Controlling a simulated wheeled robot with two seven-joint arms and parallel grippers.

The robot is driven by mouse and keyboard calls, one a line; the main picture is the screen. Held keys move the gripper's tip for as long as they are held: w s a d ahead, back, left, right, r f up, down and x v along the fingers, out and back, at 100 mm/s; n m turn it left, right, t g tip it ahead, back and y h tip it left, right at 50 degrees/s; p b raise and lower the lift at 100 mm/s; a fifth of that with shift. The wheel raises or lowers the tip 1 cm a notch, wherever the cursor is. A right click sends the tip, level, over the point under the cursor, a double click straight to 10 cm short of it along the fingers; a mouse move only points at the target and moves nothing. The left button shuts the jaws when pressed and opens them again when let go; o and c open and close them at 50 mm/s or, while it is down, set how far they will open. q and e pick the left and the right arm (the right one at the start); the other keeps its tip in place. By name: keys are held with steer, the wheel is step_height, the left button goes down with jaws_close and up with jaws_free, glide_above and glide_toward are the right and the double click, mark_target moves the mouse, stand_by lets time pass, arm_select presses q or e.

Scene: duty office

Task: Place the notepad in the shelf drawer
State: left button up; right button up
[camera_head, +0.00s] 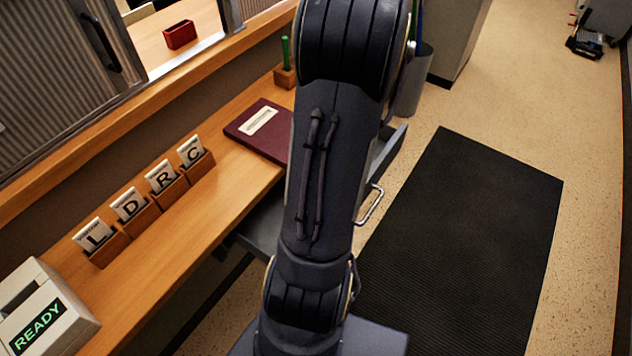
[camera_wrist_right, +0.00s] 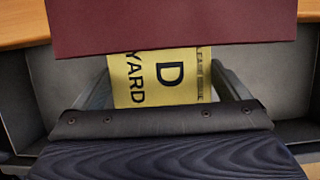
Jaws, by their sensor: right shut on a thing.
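The yellow notepad (camera_wrist_right: 165,75), printed with a "D" and "YARD", sits between the fingers of my right gripper (camera_wrist_right: 168,90) in the right wrist view. The gripper is shut on it. Part of the notepad is hidden by the maroon book above it. An open grey drawer (camera_wrist_right: 70,90) lies below and around the gripper, and its side shows under the desk in the head view (camera_head: 262,232). Whether the notepad touches the drawer floor I cannot tell. In the head view my own arm hides the right gripper and notepad. My left gripper is not in view.
The maroon book (camera_head: 250,143) lies on the wooden desk (camera_head: 190,225), and its edge also spans the top of the wrist view (camera_wrist_right: 170,25). Lettered card holders (camera_head: 145,205) and a "READY" box (camera_head: 45,315) stand on the desk. A black mat (camera_head: 470,240) covers the floor.

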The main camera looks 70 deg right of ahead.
steer(key=shift+w+d+f, duration=0.1)
steer(key=shift+d+f, duration=0.35)
steer(key=shift+f, duration=0.05)
steer(key=f+b, duration=0.4)
steer(key=shift+w+d, duration=0.1)
steer(key=shift+d, duration=0.2)
steer(key=shift+r, duration=0.15)
steer(key=o, duration=0.6)
steer(key=shift+f, duration=0.25)
steer(key=shift+o, duration=0.6)
steer(key=shift+r, duration=0.1)
